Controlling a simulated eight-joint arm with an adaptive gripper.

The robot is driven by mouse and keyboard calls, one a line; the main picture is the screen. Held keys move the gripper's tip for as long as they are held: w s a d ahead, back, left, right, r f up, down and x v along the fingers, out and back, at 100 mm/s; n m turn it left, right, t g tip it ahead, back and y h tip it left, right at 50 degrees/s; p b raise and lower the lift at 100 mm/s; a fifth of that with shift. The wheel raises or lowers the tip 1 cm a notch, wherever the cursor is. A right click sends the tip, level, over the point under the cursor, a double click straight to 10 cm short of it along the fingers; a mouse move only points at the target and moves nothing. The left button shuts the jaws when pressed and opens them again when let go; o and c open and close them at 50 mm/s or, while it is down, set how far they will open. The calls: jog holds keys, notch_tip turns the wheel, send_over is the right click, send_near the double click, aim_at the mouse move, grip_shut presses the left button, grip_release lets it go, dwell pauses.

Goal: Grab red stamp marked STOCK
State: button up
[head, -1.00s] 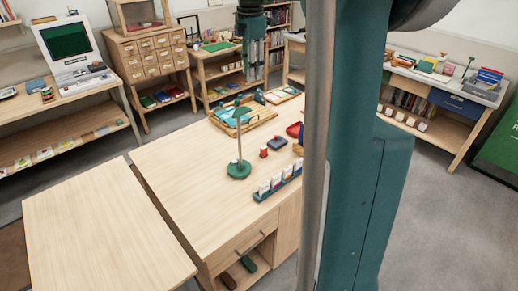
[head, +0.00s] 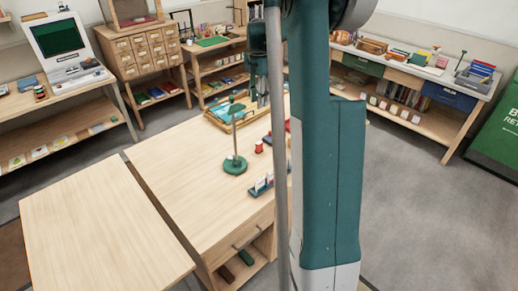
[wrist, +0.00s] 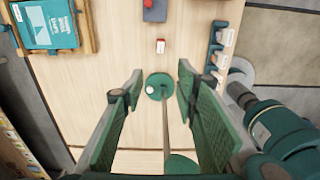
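A small red stamp (head: 259,146) stands on the wooden desk (head: 180,165) beyond the green lamp's base in the head view. In the wrist view the red stamp (wrist: 160,46), with a pale label too small to read, lies just ahead of the space between my fingers. My gripper (wrist: 159,72) is open and empty, with its two green fingers wide apart above the desk. In the head view my gripper (head: 258,98) hangs over the far part of the desk.
A green lamp (head: 235,164) stands near the stamp; its base (wrist: 157,92) shows between my fingers. A blue card holder (wrist: 213,55) is to the right. A wooden tray (wrist: 91,28) is to the left.

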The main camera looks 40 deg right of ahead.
send_over(259, 143)
jog(key=f, duration=1.9)
jog(key=shift+w+f, duration=0.1)
jog(key=shift+w, duration=0.1)
jog(key=shift+f, duration=0.15)
jog(key=shift+f, duration=1.15)
jog(key=shift+f, duration=0.15)
jog(key=shift+s+d+f+b, duration=0.1)
jog(key=shift+f+b, duration=0.15)
jog(key=shift+f, duration=1)
jog(key=shift+d+f+b, duration=0.1)
jog(key=shift+f+b, duration=0.1)
jog(key=shift+f, duration=1)
jog(key=c, duration=0.9)
jog(key=shift+c, duration=0.2)
jog(key=shift+r, duration=0.15)
